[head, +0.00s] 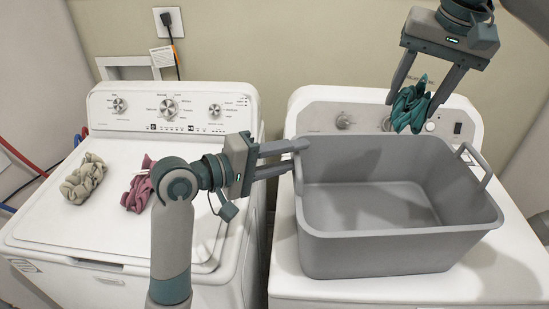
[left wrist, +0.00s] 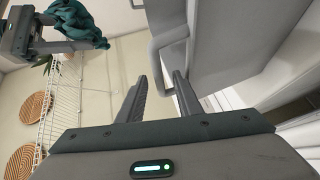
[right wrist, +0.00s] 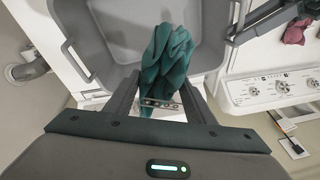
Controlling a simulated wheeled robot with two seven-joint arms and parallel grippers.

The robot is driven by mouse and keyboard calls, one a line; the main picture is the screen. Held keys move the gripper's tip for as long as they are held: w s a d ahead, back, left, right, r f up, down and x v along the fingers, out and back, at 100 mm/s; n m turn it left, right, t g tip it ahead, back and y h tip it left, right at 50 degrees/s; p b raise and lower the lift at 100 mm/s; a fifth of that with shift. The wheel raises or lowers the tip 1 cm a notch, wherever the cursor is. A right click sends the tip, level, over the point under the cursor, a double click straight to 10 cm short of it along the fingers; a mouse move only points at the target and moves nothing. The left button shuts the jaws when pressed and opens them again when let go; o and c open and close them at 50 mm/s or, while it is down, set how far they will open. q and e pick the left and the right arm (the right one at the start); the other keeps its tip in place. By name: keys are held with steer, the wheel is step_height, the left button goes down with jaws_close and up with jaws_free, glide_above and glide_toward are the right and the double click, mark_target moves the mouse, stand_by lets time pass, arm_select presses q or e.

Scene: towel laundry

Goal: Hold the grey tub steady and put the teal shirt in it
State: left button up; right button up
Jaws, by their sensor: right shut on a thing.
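The grey tub (head: 400,243) stands upright on the right-hand machine, and its inside looks empty. My right gripper (head: 411,98) is shut on the teal shirt (head: 409,108), which hangs bunched above the tub's back rim. The right wrist view shows the shirt (right wrist: 168,55) between the fingers, with the tub (right wrist: 95,45) beyond it. My left gripper (head: 284,158) is open at the tub's left side, its fingers apart. In the left wrist view the tub's handle (left wrist: 157,52) is close to the fingertips; I cannot tell whether they touch it.
A beige cloth (head: 83,178) and a maroon cloth (head: 138,190) lie on the left-hand washer (head: 100,230). Control panels stand behind both machine tops. A wall outlet with a plug (head: 168,20) is at the back. A wire shelf (left wrist: 70,100) shows in the left wrist view.

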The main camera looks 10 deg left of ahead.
arm_select(q)
steer(key=shift+x, duration=2.55)
jaws_close()
